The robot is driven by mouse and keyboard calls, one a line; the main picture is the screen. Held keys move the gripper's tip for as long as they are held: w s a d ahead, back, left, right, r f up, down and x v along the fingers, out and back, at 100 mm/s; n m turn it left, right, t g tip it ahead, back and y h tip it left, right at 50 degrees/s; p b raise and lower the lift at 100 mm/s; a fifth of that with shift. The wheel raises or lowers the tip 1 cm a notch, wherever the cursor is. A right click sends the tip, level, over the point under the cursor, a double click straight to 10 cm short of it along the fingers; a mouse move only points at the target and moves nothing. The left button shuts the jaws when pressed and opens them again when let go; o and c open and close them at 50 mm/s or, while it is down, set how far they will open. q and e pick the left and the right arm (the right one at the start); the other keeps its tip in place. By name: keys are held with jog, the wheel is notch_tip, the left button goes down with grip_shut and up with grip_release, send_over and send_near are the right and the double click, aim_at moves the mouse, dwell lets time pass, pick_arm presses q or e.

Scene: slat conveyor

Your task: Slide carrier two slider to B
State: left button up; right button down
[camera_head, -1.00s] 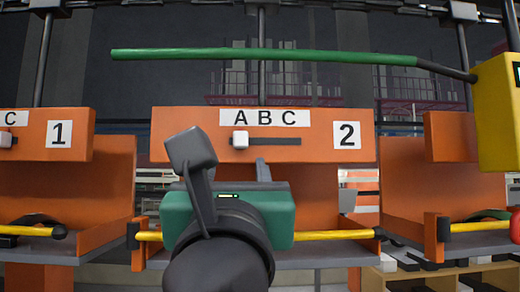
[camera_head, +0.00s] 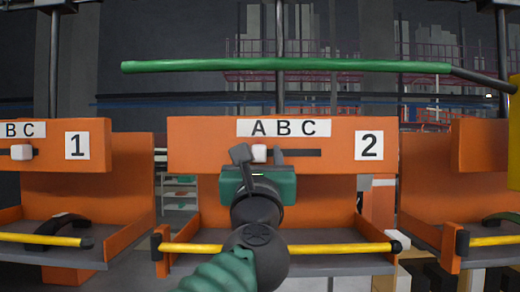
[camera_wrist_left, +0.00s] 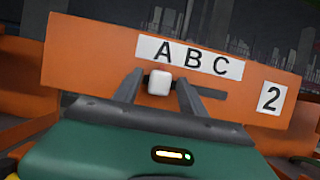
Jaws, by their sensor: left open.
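Carrier two (camera_head: 200,132) is an orange hanging carrier marked "2", with an ABC label (camera_head: 283,128) on its top panel. Its white slider (camera_head: 259,153) sits in a dark horizontal slot (camera_head: 300,153), below the letter A. The slider also shows in the left wrist view (camera_wrist_left: 159,83). My left gripper (camera_head: 260,156) is open, with one finger on each side of the slider. My right gripper is not in view.
Carrier one (camera_head: 122,160) hangs to the left and another orange carrier (camera_head: 480,135) to the right. A yellow bar (camera_head: 335,248) crosses carrier two's lower front. A green rod (camera_head: 290,65) runs across above the panel, joined to a dark tip at the right.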

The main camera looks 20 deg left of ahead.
pick_arm(q)
jog(key=shift+s, duration=0.1)
jog(key=c, duration=0.4)
grip_shut()
jog(key=shift+d, duration=0.1)
dwell(0.8)
